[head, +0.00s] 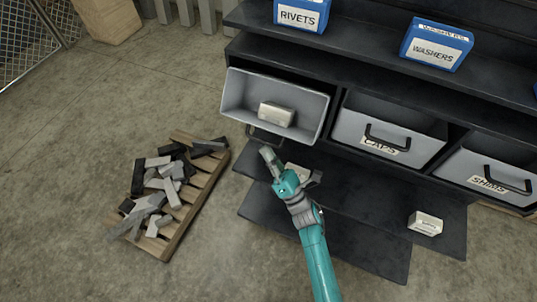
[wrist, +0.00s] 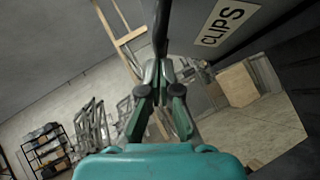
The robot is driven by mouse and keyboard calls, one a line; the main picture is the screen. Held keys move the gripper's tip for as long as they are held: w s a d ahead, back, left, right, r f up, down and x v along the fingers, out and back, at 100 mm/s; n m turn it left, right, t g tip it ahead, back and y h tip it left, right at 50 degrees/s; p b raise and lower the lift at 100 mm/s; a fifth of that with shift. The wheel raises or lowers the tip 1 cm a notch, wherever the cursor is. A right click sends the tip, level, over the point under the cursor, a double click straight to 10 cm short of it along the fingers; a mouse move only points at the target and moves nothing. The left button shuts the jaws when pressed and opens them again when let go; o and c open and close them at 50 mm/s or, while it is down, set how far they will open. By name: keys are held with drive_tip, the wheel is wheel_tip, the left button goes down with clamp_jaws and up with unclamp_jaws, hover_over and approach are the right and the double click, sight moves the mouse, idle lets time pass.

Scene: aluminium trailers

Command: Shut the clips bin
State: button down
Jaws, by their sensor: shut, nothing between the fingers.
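The clips bin (head: 234,93) is the grey bin at the left of the row in the head view. It is tipped out and open at the top, with a small white box (head: 276,113) inside. Its black handle (head: 263,137) hangs on the lower front. In the wrist view its front shows the CLIPS label (wrist: 225,23), with the dark handle bar (wrist: 160,28) just ahead of my fingers. My gripper (head: 267,153) is shut and empty, just below the handle; it also shows in the wrist view (wrist: 159,66). I cannot tell whether it touches the handle.
The caps bin (head: 415,150) and shims bin (head: 470,198) sit to the right. Blue rivets (head: 300,14) and washers (head: 437,45) boxes stand above. A white box (head: 425,223) lies on the dark lower surface. A pallet (head: 205,185) with metal bars is left, with clear floor around it.

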sight(273, 130)
drive_tip(key=shift+w+d+r+m+t+h, duration=0.15)
drive_tip(key=shift+r+m+t+h, duration=0.2)
drive_tip(key=shift+r+m+h, duration=0.85)
drive_tip(key=shift+w+a+r+m+t+h, duration=0.1)
drive_tip(key=shift+r+m+t+h, duration=0.25)
drive_tip(key=shift+r+m+h, duration=0.8)
drive_tip(key=shift+w+d+r+m+y, duration=0.2)
drive_tip(key=shift+w+r, duration=0.25)
drive_tip(key=shift+r, duration=0.2)
drive_tip(key=shift+w+d+r+m+y, duration=0.1)
drive_tip(key=shift+w+d+r+y, duration=0.1)
drive_tip(key=shift+w+r, duration=0.35)
drive_tip(key=shift+w+d+r, duration=0.2)
drive_tip(key=shift+w+r, duration=0.3)
drive_tip(key=shift+r, duration=0.15)
drive_tip(key=shift+w+d+r, duration=0.2)
drive_tip(key=shift+w+r, duration=0.3)
drive_tip(key=shift+r, duration=0.15)
drive_tip(key=shift+w, duration=0.1)
